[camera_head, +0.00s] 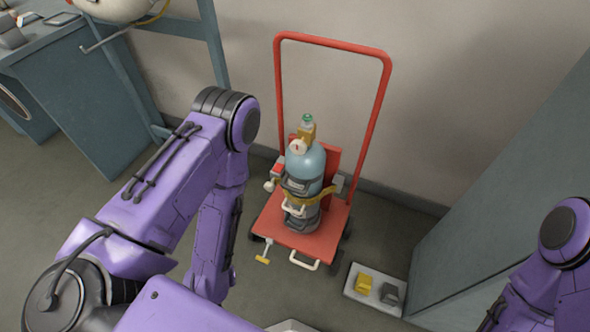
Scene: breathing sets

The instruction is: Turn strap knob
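A blue-grey gas cylinder (306,165) stands upright on a red hand cart (318,243). A brass-coloured valve with a round gauge (298,147) and a green top (308,118) sits on the cylinder. A yellow-brown strap (303,192) runs around the cylinder's front. A small pale knob (269,186) shows at the strap's left side; I cannot tell for sure that it is the strap knob. My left arm bends down left of the cart, and my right arm is at the lower right. Neither gripper shows in the view.
A pale tray (375,289) with a yellow block (364,284) and a dark grey block (389,294) lies on the floor. A blue-grey bench (80,95) stands left, a grey cabinet (500,190) right.

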